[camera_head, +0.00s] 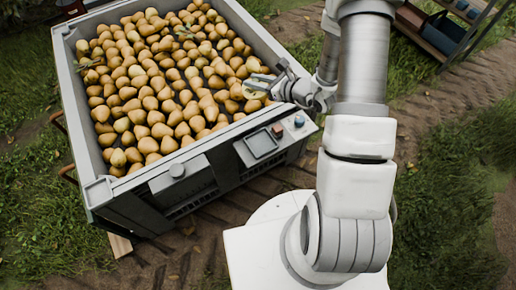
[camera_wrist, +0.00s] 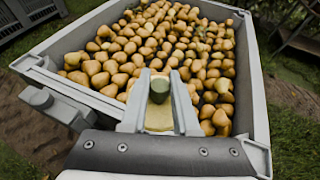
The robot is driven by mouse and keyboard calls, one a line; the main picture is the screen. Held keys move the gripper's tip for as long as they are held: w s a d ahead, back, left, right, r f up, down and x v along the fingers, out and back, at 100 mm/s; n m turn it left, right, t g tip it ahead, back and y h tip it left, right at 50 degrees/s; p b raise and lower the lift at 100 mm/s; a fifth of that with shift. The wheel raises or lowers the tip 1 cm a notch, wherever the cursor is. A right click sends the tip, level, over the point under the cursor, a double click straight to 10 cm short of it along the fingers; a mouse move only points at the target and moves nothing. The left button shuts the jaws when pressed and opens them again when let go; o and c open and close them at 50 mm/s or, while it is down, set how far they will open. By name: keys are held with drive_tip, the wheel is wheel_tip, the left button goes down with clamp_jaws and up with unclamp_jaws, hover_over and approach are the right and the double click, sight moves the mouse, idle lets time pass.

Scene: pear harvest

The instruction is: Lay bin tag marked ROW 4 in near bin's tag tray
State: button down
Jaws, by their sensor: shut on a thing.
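My gripper (camera_head: 262,86) is over the pears near the right wall of the near bin (camera_head: 270,39). In the wrist view my gripper (camera_wrist: 160,80) is shut on a dark green knob-like part, with a pale yellow piece (camera_wrist: 159,119) below it. I take this to be the bin tag; the pale piece also shows in the head view (camera_head: 250,93). No lettering is readable. A shallow grey rectangular tray (camera_head: 262,144), apparently the tag tray, sits on the bin's front ledge, below my gripper in the picture. It looks empty.
Pears (camera_head: 160,80) fill the bin. A reddish-brown block (camera_head: 278,131) and a blue round piece (camera_head: 299,121) sit right of the tray. A rack with a blue crate (camera_head: 444,33) stands at upper right.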

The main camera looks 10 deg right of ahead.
drive_tip(key=w+f+n+g+y+b, duration=0.2)
drive_tip(key=w+f+n+b, duration=0.1)
drive_tip(key=f+b, duration=0.35)
drive_tip(key=w+f+n+g+y+b, duration=0.2)
drive_tip(key=w+f+g+b, duration=0.15)
drive_tip(key=f+b, duration=0.3)
drive_tip(key=shift+t, duration=0.45)
drive_tip(key=s+f+b, duration=0.1)
drive_tip(key=s+f, duration=0.1)
drive_tip(key=s, duration=0.1)
drive_tip(key=s+f, duration=0.3)
drive_tip(key=s, duration=0.1)
drive_tip(key=s+d+f+b, duration=0.1)
drive_tip(key=s+f, duration=0.1)
drive_tip(key=s, duration=0.2)
drive_tip(key=shift+s+f+b, duration=0.1)
drive_tip(key=shift+f+b, duration=0.25)
drive_tip(key=shift+f, duration=0.05)
drive_tip(key=shift+f+b, duration=0.75)
drive_tip(key=shift+f, duration=1.1)
drive_tip(key=shift+f+b, duration=0.35)
drive_tip(key=c, duration=0.9)
unclamp_jaws()
drive_tip(key=shift+c, duration=0.2)
drive_tip(key=shift+r, duration=0.2)
